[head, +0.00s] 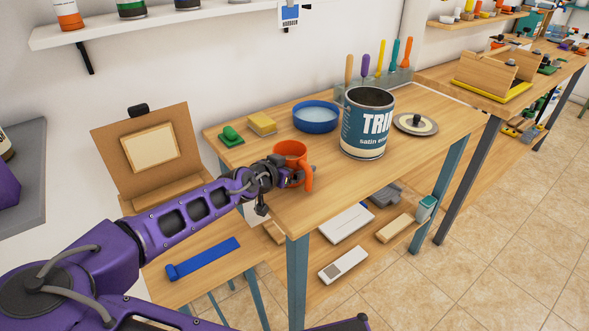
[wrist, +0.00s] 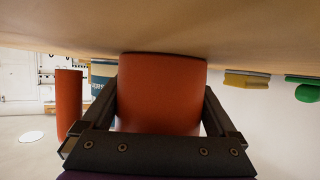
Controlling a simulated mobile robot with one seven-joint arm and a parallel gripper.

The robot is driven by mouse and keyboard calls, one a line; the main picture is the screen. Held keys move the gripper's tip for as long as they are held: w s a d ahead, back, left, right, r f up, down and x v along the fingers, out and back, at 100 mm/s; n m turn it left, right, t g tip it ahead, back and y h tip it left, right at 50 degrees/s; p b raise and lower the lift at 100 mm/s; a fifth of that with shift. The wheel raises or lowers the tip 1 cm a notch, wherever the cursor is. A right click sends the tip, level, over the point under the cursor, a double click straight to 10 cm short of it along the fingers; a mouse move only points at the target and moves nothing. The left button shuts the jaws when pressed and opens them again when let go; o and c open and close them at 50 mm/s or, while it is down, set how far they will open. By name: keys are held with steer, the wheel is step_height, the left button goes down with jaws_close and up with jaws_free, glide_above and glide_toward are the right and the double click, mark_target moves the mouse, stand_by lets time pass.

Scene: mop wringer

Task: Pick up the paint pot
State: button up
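An orange pot (head: 291,153) with a side handle stands upright near the left front of the wooden workbench (head: 262,195). In the wrist view, which is upside down, the orange pot (wrist: 160,95) fills the space between the fingers and its base meets the bench top. Its handle (wrist: 68,103) is at the left, beyond that finger. My gripper (head: 280,175) reaches the pot from the left, with one finger on each side (wrist: 160,88). The fingers lie close against its sides; whether they press on it is unclear. A large TRIM paint tin (head: 368,125) stands open further right.
A blue bowl (head: 316,118), a yellow sponge (head: 262,124) and a green brush (head: 230,136) lie behind the pot. A round lid (head: 416,123) lies right of the tin. Handled tools stand in a rack (head: 400,78) at the back. The bench front is clear.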

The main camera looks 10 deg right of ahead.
steer(key=c, duration=0.7)
steer(key=shift+c, duration=0.2)
steer(key=shift+r, duration=0.2)
step_height(320, 180, up, 10)
steer(key=p, duration=0.2)
steer(key=shift+f, duration=0.2)
stand_by(0.4)
